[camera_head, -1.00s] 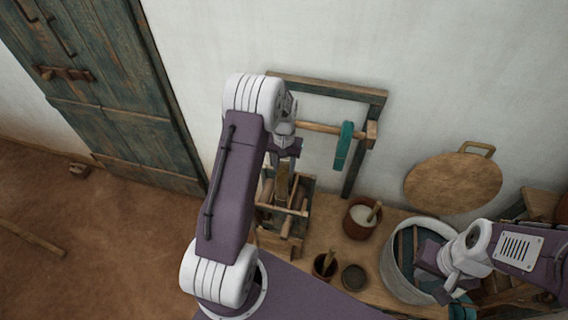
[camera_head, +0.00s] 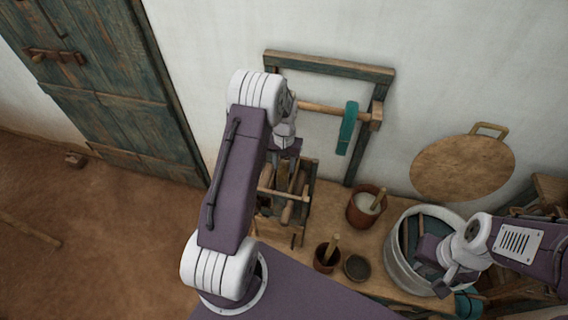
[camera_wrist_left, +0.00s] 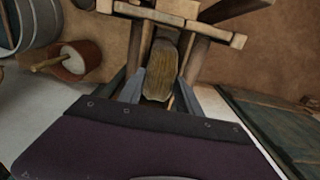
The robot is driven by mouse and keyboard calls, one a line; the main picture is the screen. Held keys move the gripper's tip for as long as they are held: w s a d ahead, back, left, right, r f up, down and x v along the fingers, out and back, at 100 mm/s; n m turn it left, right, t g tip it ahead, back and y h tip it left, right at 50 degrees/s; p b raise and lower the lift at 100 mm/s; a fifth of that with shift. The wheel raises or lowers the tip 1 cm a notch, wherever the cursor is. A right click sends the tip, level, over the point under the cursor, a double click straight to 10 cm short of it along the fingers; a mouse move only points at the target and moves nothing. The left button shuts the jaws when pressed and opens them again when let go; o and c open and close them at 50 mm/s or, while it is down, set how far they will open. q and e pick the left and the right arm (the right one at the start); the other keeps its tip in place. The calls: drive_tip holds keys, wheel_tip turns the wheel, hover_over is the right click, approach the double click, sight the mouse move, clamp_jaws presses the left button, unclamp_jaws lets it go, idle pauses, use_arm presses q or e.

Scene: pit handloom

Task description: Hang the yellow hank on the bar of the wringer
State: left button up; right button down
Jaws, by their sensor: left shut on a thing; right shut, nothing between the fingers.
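My left gripper (camera_head: 285,156) is shut on the yellow hank (camera_wrist_left: 161,72), which hangs between its fingers in the left wrist view. In the head view the hank is mostly hidden by my arm. The wooden wringer (camera_head: 283,193) stands just below and in front of this gripper, with its bar (camera_wrist_left: 178,17) across the top of the left wrist view. The hank appears close to the bar and posts; I cannot tell whether it touches them. My right gripper (camera_head: 442,287) is shut and empty over the grey basin (camera_head: 395,268).
A wall frame (camera_head: 330,62) behind carries a bar with a teal hank (camera_head: 347,128). A brown pot with white contents (camera_head: 361,214), a small pot (camera_head: 325,262) and a dark bowl (camera_head: 356,268) stand right of the wringer. A round board (camera_head: 462,168) leans on the wall.

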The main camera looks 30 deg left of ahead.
use_arm(q)
drive_tip(key=o, duration=1.7)
wheel_tip(320, 180, up, 6)
drive_tip(key=p, duration=0.5)
drive_tip(key=shift+r, duration=0.1)
